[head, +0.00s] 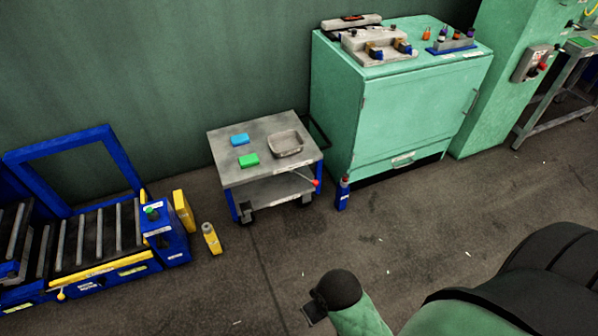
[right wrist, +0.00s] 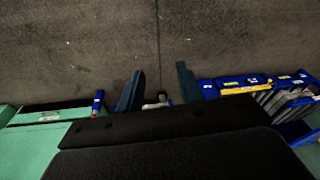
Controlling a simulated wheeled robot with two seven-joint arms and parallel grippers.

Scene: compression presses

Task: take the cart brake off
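The cart (head: 240,170) is a small grey two-shelf trolley with blue legs and dark wheels, standing against the green wall in the head view. A thin lever with a red knob (head: 316,183), which looks like its brake, sticks out at the front right corner. My right arm comes in at the bottom right of the head view, well in front of the cart. In the right wrist view my right gripper (right wrist: 159,68) has its two dark fingers wide apart with nothing held. A small pale thing shows between them, too small to identify. My left gripper is out of view.
A green cabinet (head: 400,115) stands right of the cart, with a blue red-topped bottle (head: 343,194) on the floor between. A yellow bottle (head: 211,238) and a blue roller conveyor (head: 100,240) are left. A blue block (head: 239,140), green block (head: 248,160) and tray (head: 287,143) lie on top. Floor ahead is clear.

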